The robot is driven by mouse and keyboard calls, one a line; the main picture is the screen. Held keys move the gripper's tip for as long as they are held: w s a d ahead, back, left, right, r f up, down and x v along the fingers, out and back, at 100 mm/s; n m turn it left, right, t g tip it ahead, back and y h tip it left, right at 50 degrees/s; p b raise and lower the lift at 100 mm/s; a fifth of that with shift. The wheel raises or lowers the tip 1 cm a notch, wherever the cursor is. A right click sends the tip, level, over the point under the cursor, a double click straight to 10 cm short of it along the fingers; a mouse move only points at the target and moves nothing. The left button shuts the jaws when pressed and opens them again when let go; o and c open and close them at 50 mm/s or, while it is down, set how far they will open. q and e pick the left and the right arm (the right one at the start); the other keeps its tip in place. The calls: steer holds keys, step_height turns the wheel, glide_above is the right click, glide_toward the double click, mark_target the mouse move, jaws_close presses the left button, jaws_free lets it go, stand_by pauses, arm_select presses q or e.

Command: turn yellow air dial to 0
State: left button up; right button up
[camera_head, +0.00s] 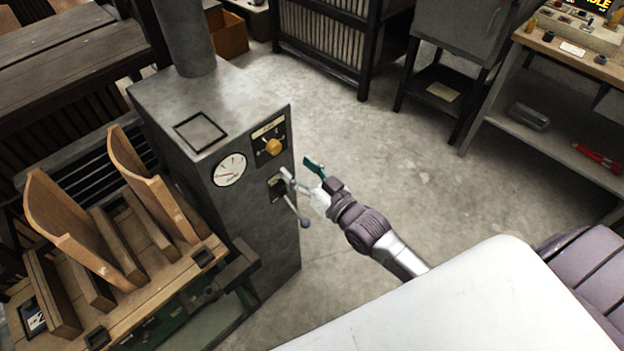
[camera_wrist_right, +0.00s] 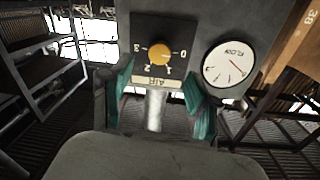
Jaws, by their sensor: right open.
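The yellow air dial (camera_head: 272,147) sits on a black plate high on the front of a grey metal cabinet (camera_head: 262,240). In the right wrist view the dial (camera_wrist_right: 160,53) appears upside down, with marks from 0 to 3 around it and an AIR label; I cannot tell clearly which mark it points to. My right gripper (camera_head: 304,179) is open, with teal fingers, in front of the cabinet and a little below the dial. In the wrist view the gripper (camera_wrist_right: 161,98) has its fingers apart, and the dial lies beyond the gap, not between them. My left gripper is out of view.
A round white gauge (camera_head: 230,169) is beside the dial. A lever with a ball end (camera_head: 305,223) sticks out below, close to my right gripper. A wooden rack (camera_head: 150,285) stands at the left. The floor (camera_head: 380,150) right of the cabinet is clear.

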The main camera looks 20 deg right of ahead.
steer(key=v, duration=0.5)
steer(key=shift+s, duration=0.1)
stand_by(0.3)
steer(key=s+d+f+g+h, duration=0.1)
steer(key=s+d+f+g, duration=0.15)
steer(key=f, duration=0.85)
steer(key=s+d+f+g+h, duration=0.15)
steer(key=s+f, duration=0.25)
steer(key=f, duration=0.6)
steer(key=s+d+f+g+h, duration=0.1)
steer(key=s+f+g, duration=0.25)
steer(key=f, duration=0.75)
steer(key=s+f+g, duration=0.3)
steer(key=s+f, duration=0.2)
steer(key=s, duration=0.4)
steer(key=s+a+f+g+h, duration=0.1)
steer(key=s+f+g, duration=0.1)
steer(key=s+f, duration=0.4)
steer(key=s+a+f+n+g, duration=0.1)
steer(key=s+f+g, duration=0.2)
steer(key=s, duration=1.1)
step_height(320, 180, down, 3)
steer(key=shift+f+g+h, duration=0.1)
steer(key=shift+g+h, duration=0.25)
